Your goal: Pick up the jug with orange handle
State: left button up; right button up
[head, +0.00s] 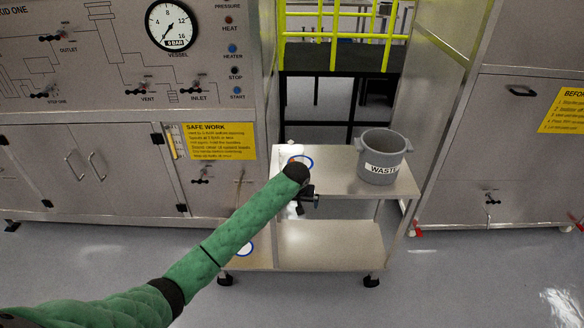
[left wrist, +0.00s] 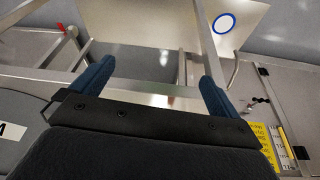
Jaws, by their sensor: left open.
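I cannot make out a jug with an orange handle in either view. My left gripper (head: 308,199) hangs over the near edge of the steel cart (head: 325,237), and my arm hides part of the cart's left side. In the left wrist view the gripper (left wrist: 155,85) has its two blue fingers spread wide with nothing between them. My right gripper is in neither view.
A grey bin labelled WASTE (head: 381,158) stands at the right of the cart's top. A blue ring marker (head: 301,162) lies at its back left, another (head: 245,248) lower left. The lower shelf looks clear. Steel cabinets (head: 95,165) stand left and right.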

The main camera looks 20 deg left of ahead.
aim_at(292, 155)
pick_arm(q)
jog(key=w+a+r+n+y, duration=0.1)
jog(key=w+a+r, duration=0.2)
jog(key=w+r, duration=0.4)
jog(key=w+a+r+n, duration=0.1)
jog(key=w+a+r, duration=0.25)
jog(key=r, duration=0.55)
jog(key=shift+t, duration=0.3)
jog(key=p+x, duration=0.2)
jog(key=x, duration=0.1)
jog(key=w+p+x, duration=0.1)
jog(key=p+x, duration=0.1)
jog(key=x, duration=0.2)
jog(key=shift+p, duration=0.3)
jog(key=c, duration=1.2)
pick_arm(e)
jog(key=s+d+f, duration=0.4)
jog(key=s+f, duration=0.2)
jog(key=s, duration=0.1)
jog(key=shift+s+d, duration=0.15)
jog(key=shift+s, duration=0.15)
